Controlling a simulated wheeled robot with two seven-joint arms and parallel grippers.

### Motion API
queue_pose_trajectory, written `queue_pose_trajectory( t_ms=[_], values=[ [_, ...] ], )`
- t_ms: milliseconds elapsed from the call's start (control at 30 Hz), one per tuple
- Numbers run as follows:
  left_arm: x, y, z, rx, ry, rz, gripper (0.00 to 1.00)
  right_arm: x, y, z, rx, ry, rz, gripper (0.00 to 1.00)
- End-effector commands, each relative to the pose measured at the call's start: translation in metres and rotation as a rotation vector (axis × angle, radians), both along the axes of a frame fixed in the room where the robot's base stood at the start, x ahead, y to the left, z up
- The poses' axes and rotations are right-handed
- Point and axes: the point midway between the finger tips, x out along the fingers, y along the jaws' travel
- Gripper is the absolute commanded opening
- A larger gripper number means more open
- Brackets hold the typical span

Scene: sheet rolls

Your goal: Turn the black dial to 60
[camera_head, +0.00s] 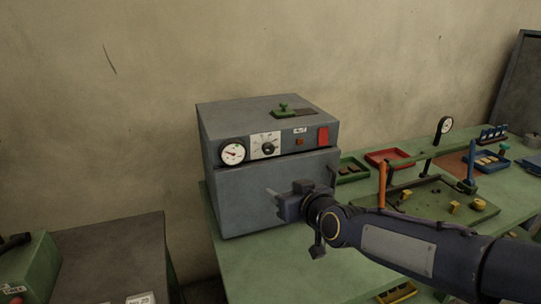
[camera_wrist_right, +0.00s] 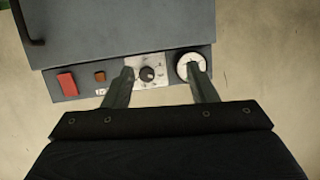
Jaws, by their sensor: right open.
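The black dial (camera_head: 268,149) sits on a white scale plate (camera_head: 257,142) on the front panel of the grey box (camera_head: 230,199). It also shows in the right wrist view (camera_wrist_right: 147,74), between the fingers in the picture. The number it points at is too small to read. My right gripper (camera_head: 275,201) is in front of the box's lower front, below the dial. In the right wrist view the gripper (camera_wrist_right: 158,76) is open and empty, its fingers apart on either side of the dial plate. I cannot tell any contact. My left gripper is not in view.
A round gauge (camera_head: 233,152) is left of the dial; a red switch (camera_head: 323,135) and small orange button (camera_head: 299,142) are right of it. A green-handled part (camera_head: 283,109) is on top. Trays and a fixture crowd the green bench (camera_head: 262,270) to the right.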

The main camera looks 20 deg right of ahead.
Motion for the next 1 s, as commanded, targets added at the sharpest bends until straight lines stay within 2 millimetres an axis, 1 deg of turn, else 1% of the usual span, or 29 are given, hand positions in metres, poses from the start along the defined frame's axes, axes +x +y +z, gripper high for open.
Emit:
queue_pose_trajectory(
  t_ms=[33, 100, 200, 300, 433, 700, 800, 900, 1000],
  values=[
    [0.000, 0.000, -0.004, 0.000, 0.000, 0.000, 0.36, 0.023, -0.005, 0.002, -0.030, -0.065, -0.017, 0.52],
    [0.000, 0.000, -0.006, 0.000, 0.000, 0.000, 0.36, 0.045, -0.012, 0.010, -0.070, -0.157, -0.042, 0.52],
    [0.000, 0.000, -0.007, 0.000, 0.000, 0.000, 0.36, 0.064, -0.019, 0.020, -0.109, -0.248, -0.072, 0.52],
    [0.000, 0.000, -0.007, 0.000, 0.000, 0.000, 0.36, 0.074, -0.023, 0.025, -0.127, -0.292, -0.090, 0.52],
    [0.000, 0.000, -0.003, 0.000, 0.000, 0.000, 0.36, 0.087, -0.024, 0.028, -0.132, -0.303, -0.094, 0.52],
    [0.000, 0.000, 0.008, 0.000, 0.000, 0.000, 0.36, 0.129, -0.026, 0.027, -0.128, -0.301, -0.093, 0.52],
    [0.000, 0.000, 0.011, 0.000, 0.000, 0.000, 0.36, 0.141, -0.027, 0.028, -0.128, -0.301, -0.093, 0.52],
    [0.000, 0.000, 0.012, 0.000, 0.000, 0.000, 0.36, 0.148, -0.027, 0.027, -0.129, -0.301, -0.093, 0.52],
    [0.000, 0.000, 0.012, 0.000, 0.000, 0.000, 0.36, 0.151, -0.028, 0.027, -0.129, -0.302, -0.093, 0.52]
  ],
)
